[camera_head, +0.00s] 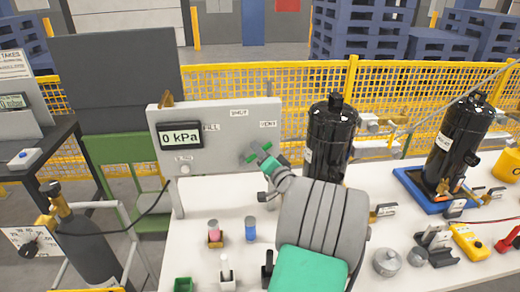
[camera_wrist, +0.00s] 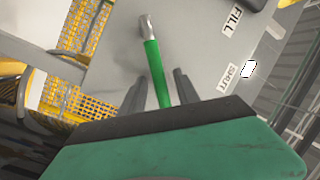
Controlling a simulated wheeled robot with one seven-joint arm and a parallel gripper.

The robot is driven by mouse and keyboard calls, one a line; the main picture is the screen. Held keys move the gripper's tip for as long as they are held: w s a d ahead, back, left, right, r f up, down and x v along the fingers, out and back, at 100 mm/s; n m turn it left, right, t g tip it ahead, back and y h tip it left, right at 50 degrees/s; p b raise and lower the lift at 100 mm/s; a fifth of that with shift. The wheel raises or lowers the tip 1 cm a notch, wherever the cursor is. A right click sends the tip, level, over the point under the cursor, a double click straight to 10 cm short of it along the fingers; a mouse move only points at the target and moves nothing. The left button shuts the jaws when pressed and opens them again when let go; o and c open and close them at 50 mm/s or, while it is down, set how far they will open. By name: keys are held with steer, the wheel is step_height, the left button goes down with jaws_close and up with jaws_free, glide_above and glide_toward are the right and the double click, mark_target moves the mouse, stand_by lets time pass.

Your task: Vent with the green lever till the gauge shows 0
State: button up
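The gauge (camera_head: 181,135) on the grey panel (camera_head: 218,150) reads 0 kPa in the head view. The green lever (camera_head: 262,148) is on the right part of the panel, below the VENT label (camera_head: 268,124). My gripper (camera_head: 272,170) is at the lever and partly covers it. In the wrist view the green lever (camera_wrist: 157,72) runs between the two dark fingers of my gripper (camera_wrist: 161,76), with its metal end (camera_wrist: 146,27) beyond them. A gap shows on both sides of the lever, so the fingers look open around it. The lever's exact angle is hard to tell.
A black cylinder (camera_head: 331,135) stands just right of the lever. Another black compressor (camera_head: 459,140) stands on a blue tray (camera_head: 415,196) at the right. Small parts, including a blue bottle (camera_head: 250,230), are on the white table (camera_head: 200,250). A yellow fence (camera_head: 240,83) runs behind.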

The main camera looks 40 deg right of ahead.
steer(key=shift+w+d, duration=0.1)
steer(key=shift+w, duration=0.25)
steer(key=shift+c, duration=0.4)
jaws_close()
stand_by(0.7)
